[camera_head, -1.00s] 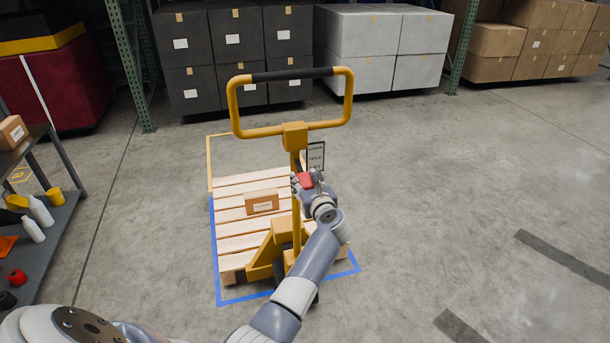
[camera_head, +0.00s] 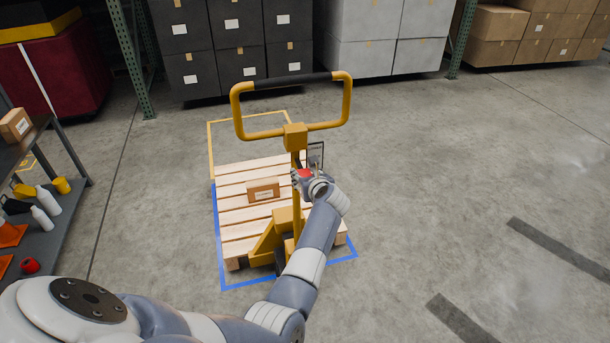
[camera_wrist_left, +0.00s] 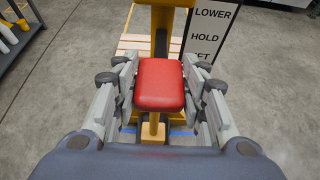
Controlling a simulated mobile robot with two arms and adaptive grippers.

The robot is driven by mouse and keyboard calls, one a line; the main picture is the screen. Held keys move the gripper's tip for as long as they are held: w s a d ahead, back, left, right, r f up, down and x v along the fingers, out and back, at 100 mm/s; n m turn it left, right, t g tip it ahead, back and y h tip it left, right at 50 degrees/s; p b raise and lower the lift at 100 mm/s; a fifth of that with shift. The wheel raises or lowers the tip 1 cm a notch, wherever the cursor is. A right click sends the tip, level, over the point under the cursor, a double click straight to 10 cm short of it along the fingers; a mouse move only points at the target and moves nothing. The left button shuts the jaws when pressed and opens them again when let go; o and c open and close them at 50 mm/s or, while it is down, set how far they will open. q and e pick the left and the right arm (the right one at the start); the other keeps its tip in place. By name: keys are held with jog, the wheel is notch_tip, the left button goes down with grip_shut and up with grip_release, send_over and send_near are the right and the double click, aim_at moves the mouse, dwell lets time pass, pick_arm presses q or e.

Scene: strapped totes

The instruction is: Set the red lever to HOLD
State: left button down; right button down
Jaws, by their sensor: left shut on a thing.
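The red lever (camera_head: 304,174) is on the post of a yellow pallet jack (camera_head: 297,222). In the left wrist view the lever's red head (camera_wrist_left: 159,84) sits between the fingers of my left gripper (camera_wrist_left: 160,92), which is shut on it. A white label plate (camera_wrist_left: 208,32) behind it reads LOWER, HOLD and a partly hidden third line from top to bottom. In the wrist view the lever head is level with a point below the HOLD line. In the head view my left gripper (camera_head: 302,177) partly hides the lever and label. My right gripper is not in view.
The pallet jack stands at a wooden pallet (camera_head: 235,215) carrying a small cardboard box (camera_head: 263,190). Blue and yellow floor lines frame the pallet. A shelf (camera_head: 62,215) with bottles stands at the left.

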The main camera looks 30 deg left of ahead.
aim_at(305, 175)
pick_arm(q)
jog(key=c, duration=1)
grip_release()
jog(key=shift+o, duration=0.2)
notch_tip(305, 175, up, 9)
jog(key=shift+r, duration=0.5)
jog(key=shift+a, duration=0.1)
